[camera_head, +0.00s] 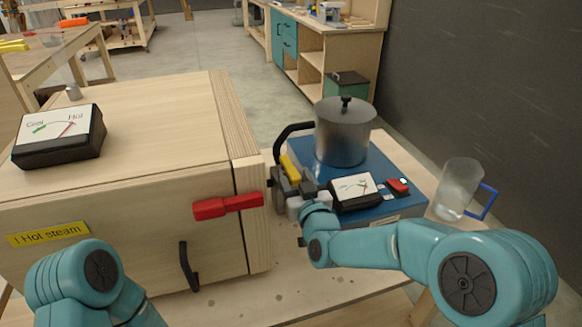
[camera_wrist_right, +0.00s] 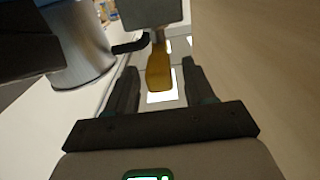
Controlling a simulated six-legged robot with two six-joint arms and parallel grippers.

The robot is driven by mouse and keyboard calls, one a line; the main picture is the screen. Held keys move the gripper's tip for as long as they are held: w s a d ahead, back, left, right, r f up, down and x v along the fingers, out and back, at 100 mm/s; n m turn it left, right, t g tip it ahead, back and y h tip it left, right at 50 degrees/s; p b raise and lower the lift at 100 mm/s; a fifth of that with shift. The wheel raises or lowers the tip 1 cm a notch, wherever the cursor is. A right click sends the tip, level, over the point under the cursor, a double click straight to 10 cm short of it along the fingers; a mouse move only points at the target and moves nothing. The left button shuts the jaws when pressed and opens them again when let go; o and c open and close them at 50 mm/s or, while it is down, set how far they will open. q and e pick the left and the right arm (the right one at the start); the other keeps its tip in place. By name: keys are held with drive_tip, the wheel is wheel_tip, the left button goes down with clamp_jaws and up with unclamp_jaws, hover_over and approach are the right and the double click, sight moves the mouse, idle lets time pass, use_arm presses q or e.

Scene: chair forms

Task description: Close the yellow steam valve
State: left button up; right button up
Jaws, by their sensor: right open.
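The yellow valve handle (camera_head: 290,168) stands in the gap between the wooden box and the blue boiler base, slanting up. In the right wrist view the yellow handle (camera_wrist_right: 160,74) lies between the two dark fingers, with room on both sides. My right gripper (camera_head: 283,186) is open around or just short of the handle; I cannot tell the depth exactly. It hides the lower part of the valve. My left arm shows at the bottom left, but its gripper is out of view.
A metal pot (camera_head: 343,135) stands on the blue base (camera_head: 385,165), with a gauge (camera_head: 354,192) and red switch (camera_head: 398,186). A Cool/Hot gauge (camera_head: 60,137) sits on top. A glass jug (camera_head: 458,188) stands right.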

sight(291, 169)
drive_tip(key=shift+x, duration=1.75)
